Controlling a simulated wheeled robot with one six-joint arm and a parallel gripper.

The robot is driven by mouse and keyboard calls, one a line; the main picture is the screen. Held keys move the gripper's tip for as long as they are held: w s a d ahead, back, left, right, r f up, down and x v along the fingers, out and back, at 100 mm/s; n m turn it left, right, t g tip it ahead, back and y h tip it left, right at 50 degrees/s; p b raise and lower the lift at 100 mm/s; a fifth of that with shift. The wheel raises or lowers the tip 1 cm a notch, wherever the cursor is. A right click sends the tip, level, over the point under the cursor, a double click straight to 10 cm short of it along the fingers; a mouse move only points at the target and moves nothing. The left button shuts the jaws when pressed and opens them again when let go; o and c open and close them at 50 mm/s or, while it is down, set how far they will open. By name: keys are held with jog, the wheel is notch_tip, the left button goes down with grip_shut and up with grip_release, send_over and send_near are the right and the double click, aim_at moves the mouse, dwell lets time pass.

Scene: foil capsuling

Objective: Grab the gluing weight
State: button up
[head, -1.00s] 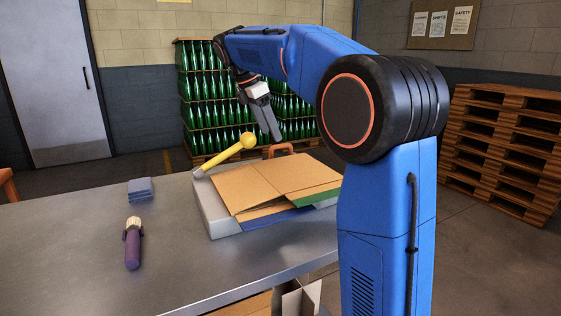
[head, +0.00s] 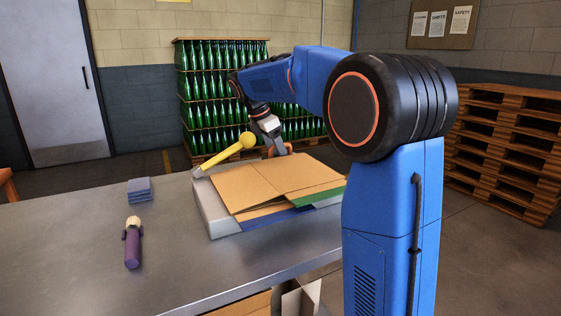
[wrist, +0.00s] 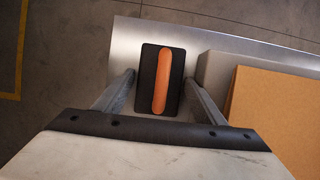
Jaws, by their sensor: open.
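The gluing weight appears in the wrist view as a dark rectangular block with an orange handle (wrist: 161,80) along its top. It stands on the metal table near the far edge. My gripper (wrist: 160,92) is open, with one finger on each side of the block; I cannot tell whether either finger touches it. In the head view my gripper (head: 275,147) is low behind the cardboard, and only a bit of the orange-brown weight (head: 266,153) shows beside it.
Flat cardboard (head: 275,183) lies on a grey block right beside the weight. The table's (head: 70,250) front left is clear.

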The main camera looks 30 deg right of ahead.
jog(key=c, duration=1.6)
jog(key=shift+o, duration=0.2)
jog(key=shift+r, duration=0.1)
